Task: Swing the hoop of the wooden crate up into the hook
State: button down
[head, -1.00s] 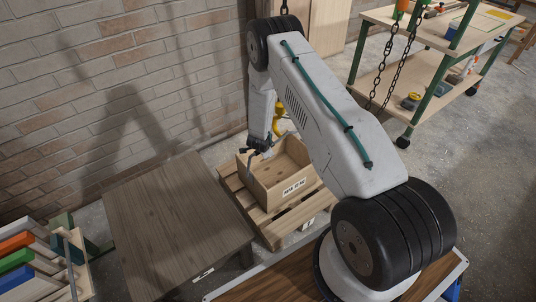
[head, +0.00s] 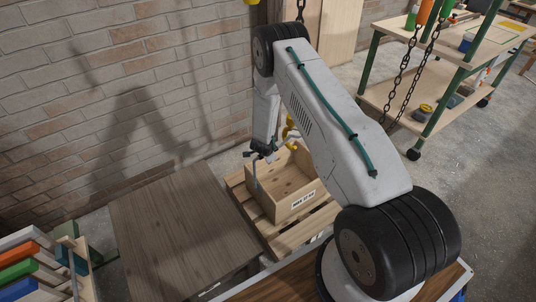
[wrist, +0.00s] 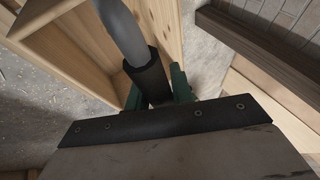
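The wooden crate (head: 297,203) stands open and upright on a pallet, with a label on its front. In the wrist view its plank wall (wrist: 68,48) lies at upper left. Its hoop is a grey curved tube (wrist: 122,28) with a black sleeve (wrist: 149,78). The sleeve sits between the green fingers of my gripper (wrist: 156,92), which looks closed around it. In the head view my gripper (head: 262,152) is above the crate's left side, and a thin part of the hoop (head: 255,178) runs down from it. The yellow hook (head: 291,128) hangs behind my arm, partly hidden.
The pallet (head: 283,244) is under the crate. A dark wooden table (head: 180,225) stands left of it, beside the brick wall (head: 120,90). Chains (head: 408,75) hang at right, before a green-framed shelf cart (head: 440,60). A rack of coloured boxes (head: 30,262) is at lower left.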

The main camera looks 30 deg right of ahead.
jog(key=c, duration=1.2)
grip_release()
jog(key=shift+c, duration=0.2)
jog(key=v, duration=0.7)
jog(key=shift+s+r, duration=0.25)
jog(key=shift+a, duration=0.1)
